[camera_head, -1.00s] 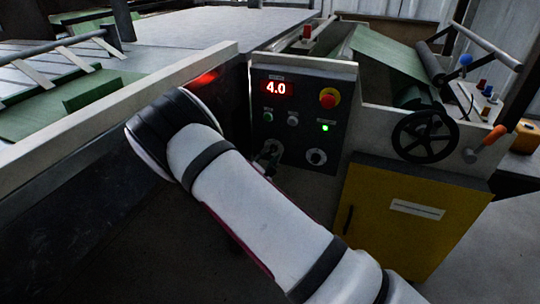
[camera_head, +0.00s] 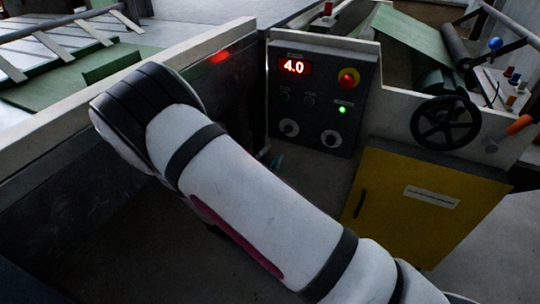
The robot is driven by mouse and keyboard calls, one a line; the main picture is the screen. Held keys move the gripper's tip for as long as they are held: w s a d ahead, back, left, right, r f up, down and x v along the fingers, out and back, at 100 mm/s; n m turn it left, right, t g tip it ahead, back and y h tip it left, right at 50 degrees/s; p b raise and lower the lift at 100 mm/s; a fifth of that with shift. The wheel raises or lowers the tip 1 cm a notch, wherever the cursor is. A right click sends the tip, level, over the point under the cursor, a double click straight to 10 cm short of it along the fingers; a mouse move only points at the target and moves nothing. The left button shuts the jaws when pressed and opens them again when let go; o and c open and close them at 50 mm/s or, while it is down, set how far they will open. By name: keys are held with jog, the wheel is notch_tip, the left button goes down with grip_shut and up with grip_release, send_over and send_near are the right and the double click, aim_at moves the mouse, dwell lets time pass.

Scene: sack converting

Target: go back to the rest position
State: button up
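My white and black arm (camera_head: 250,195) reaches from the lower right to the upper left, its bend near the left wall of the machine. My gripper is almost wholly hidden behind the arm. Only a small dark and teal piece, perhaps its tip, shows just below the control panel (camera_head: 335,80), apart from the knobs. Whether it is open or shut cannot be seen. The panel shows a red 4.0 display (camera_head: 293,67), a lit green lamp (camera_head: 342,110), a left knob (camera_head: 289,128) and a right knob (camera_head: 331,139).
A red and yellow stop button (camera_head: 348,78) sits on the panel. A yellow cabinet door (camera_head: 425,205) and a black handwheel (camera_head: 445,123) are on the right. A pale-edged machine wall (camera_head: 120,88) runs close behind my arm. Green sheet (camera_head: 415,38) lies at the back right.

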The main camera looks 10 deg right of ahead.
jog(key=s+d+r+m+g+h, duration=0.2)
jog(key=s+d+r+m+g, duration=0.15)
jog(key=d+r, duration=0.25)
jog(key=s+d+r+m+g+h, duration=0.3)
jog(key=d+r+m+g, duration=0.1)
jog(key=d+r+m, duration=0.15)
jog(key=s+d+r+m+g+y, duration=0.1)
jog(key=s+d+r+m+g, duration=0.2)
jog(key=s, duration=0.3)
jog(key=s+d+r+m+g+y, duration=0.1)
jog(key=s+d+r+m+g, duration=0.1)
jog(key=s+d+r+g, duration=0.3)
jog(key=s+a+r+m+g+y, duration=0.1)
jog(key=s+m+y, duration=0.15)
jog(key=s, duration=0.45)
jog(key=s+a+r+m+g+y, duration=0.1)
jog(key=s+a+y, duration=0.1)
jog(key=s+y, duration=0.35)
jog(key=s+a+m+t+y, duration=0.2)
jog(key=s+a+t+y, duration=0.3)
jog(key=s+a, duration=0.65)
notch_tip(320, 180, up, 27)
jog(key=s+d+t+p, duration=0.1)
jog(key=d+t+p, duration=0.1)
jog(key=p, duration=2.2)
jog(key=shift+d+y+p, duration=0.15)
jog(key=shift+y+p, duration=0.15)
